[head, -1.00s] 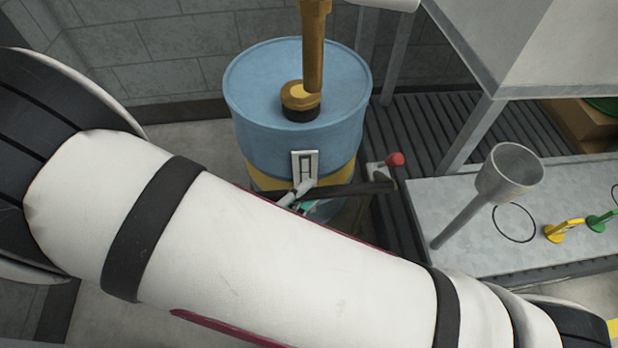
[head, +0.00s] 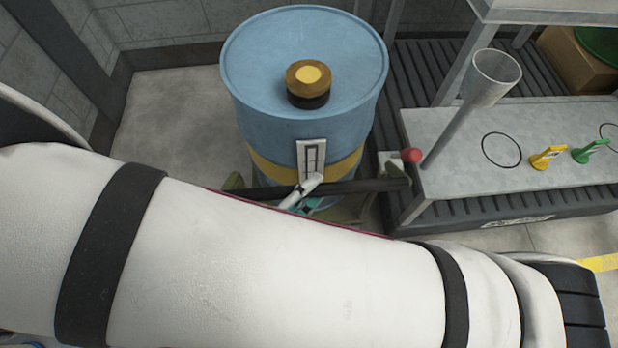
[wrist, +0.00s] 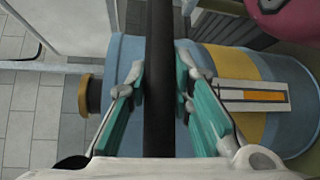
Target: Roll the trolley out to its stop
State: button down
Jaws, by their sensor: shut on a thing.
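The trolley carries a blue drum (head: 305,70) with a yellow band. The trolley's dark push bar (head: 362,186) runs across the drum's near side. My gripper (head: 306,192), mostly hidden behind my white arm in the head view, is shut on this bar. In the wrist view, the bar (wrist: 160,60) runs between the teal fingers of my gripper (wrist: 160,85), with the drum (wrist: 215,65) beyond. The drum stands upright with a brass-and-black cap (head: 308,82) on top. The trolley's wheels and most of its frame are hidden.
A grey bench (head: 450,150) with a funnel-like cup (head: 493,80) and yellow (head: 548,157) and green tags (head: 590,150) stands close to the drum's right. A red knob (head: 411,155) sits near its corner. Bare floor (head: 165,120) lies left of the drum.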

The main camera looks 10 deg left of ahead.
jog(key=shift+s, duration=0.3)
jog(key=c, duration=1.4)
grip_release()
